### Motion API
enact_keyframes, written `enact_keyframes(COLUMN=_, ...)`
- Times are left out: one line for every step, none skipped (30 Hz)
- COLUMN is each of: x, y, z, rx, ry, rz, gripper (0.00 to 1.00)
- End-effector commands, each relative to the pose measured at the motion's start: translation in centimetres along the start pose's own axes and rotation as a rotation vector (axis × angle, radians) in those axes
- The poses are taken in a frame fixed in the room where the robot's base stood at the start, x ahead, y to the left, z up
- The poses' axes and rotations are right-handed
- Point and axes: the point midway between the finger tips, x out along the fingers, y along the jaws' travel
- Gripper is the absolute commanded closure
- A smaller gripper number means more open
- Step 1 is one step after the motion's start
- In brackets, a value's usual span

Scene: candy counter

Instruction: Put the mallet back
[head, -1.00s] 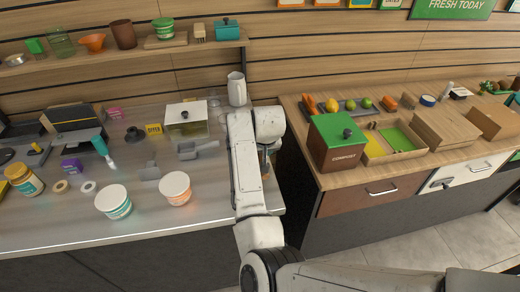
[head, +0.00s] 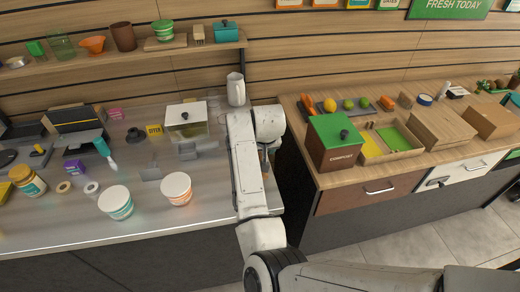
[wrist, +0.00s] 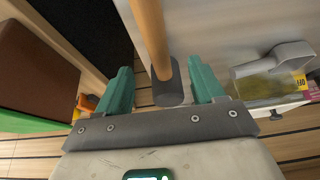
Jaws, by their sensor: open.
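In the wrist view, a light wooden handle (wrist: 150,38) runs in from the top edge to a dark grey, rounded end piece (wrist: 168,86); this looks like the mallet. My gripper (wrist: 160,84) is open, with one teal finger on each side of the dark piece. A gap shows at the left finger; the right finger is very close, and I cannot tell if it touches. The rest of the mallet is out of frame. In the head view my arm hides the gripper and most of the mallet at the steel counter's right end (head: 225,208).
A grey scoop (head: 188,150) and a clear-fronted white bin (head: 187,122) stand left of my arm. A white pitcher (head: 236,90) stands behind it. White tubs (head: 176,188) are near the front. Right of a gap, a green-lidded compost box (head: 335,142) stands on the wooden counter (head: 300,112).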

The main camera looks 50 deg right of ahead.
Motion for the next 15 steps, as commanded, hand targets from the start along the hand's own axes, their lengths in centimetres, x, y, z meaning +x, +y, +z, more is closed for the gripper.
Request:
enact_keyframes(x=0.0, y=0.0, z=0.0, rx=0.000, ry=0.000, rz=0.000, gripper=0.27)
enact_keyframes(x=0.0, y=0.0, z=0.0, rx=0.000, ry=0.000, rz=0.000, gripper=0.24)
enact_keyframes(x=0.0, y=0.0, z=0.0, rx=0.000, ry=0.000, rz=0.000, gripper=0.24)
enact_keyframes(x=0.0, y=0.0, z=0.0, rx=0.000, ry=0.000, rz=0.000, gripper=0.24)
enact_keyframes(x=0.0, y=0.0, z=0.0, rx=0.000, ry=0.000, rz=0.000, gripper=0.24)
enact_keyframes(x=0.0, y=0.0, z=0.0, rx=0.000, ry=0.000, rz=0.000, gripper=0.24)
enact_keyframes(x=0.0, y=0.0, z=0.0, rx=0.000, ry=0.000, rz=0.000, gripper=0.24)
enact_keyframes(x=0.1, y=0.0, z=0.1, rx=0.000, ry=-0.002, rz=0.000, gripper=0.24)
enact_keyframes(x=0.0, y=0.0, z=0.1, rx=0.000, ry=-0.002, rz=0.000, gripper=0.24)
enact_keyframes(x=-0.1, y=0.0, z=0.0, rx=0.000, ry=-0.001, rz=0.000, gripper=0.24)
enact_keyframes(x=-0.2, y=0.0, z=0.0, rx=0.000, ry=-0.001, rz=0.000, gripper=0.24)
enact_keyframes(x=-0.4, y=0.0, z=0.0, rx=0.000, ry=0.000, rz=0.000, gripper=0.24)
enact_keyframes(x=-0.7, y=0.0, z=0.0, rx=0.000, ry=0.000, rz=0.000, gripper=0.24)
enact_keyframes(x=-1.0, y=0.0, z=0.0, rx=0.000, ry=0.001, rz=0.001, gripper=0.24)
enact_keyframes(x=-1.5, y=0.0, z=0.0, rx=0.000, ry=0.002, rz=0.001, gripper=0.24)
